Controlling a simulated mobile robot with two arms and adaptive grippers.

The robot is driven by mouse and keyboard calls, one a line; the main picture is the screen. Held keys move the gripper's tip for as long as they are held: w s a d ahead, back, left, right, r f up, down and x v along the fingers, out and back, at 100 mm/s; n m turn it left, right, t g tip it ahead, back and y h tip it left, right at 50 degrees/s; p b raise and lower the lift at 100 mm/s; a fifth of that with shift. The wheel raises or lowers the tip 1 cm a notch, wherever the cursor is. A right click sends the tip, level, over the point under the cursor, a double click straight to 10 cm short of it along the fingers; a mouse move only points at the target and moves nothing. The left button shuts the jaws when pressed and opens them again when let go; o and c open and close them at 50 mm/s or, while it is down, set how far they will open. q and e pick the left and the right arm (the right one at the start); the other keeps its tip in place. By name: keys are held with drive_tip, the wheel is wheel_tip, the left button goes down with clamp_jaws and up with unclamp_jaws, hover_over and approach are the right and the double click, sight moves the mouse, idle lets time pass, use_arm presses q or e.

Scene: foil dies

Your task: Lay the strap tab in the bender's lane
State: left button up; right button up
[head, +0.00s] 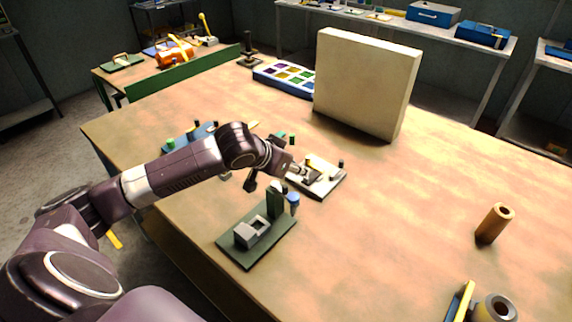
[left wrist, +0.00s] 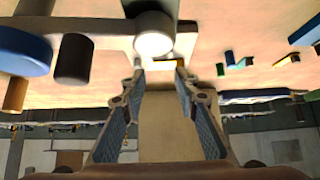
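My left gripper (head: 302,172) reaches in from the left, low over a cream fixture plate (head: 328,185) with small dark posts. In the left wrist view its two fingers (left wrist: 160,72) stand apart, with a visible gap between the tips. A pale round post (left wrist: 153,36) is just beyond the tips, and a small yellow piece (left wrist: 186,60) shows by the right-hand fingertip. I cannot tell whether either is touched. I cannot surely pick out the strap tab or tell which fixture is the bender; the gripper hides part of the cream plate. My right gripper is not in view.
A green fixture (head: 233,252) with a grey block stands nearer me. A blue fixture (head: 176,146) is partly behind my arm. A tall beige panel (head: 366,82) and colored tray (head: 262,80) stand behind. A tan roll (head: 492,226) is at right; the table between is clear.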

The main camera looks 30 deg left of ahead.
use_arm(q)
drive_tip(key=v, duration=0.6)
drive_tip(key=shift+s+r, duration=0.15)
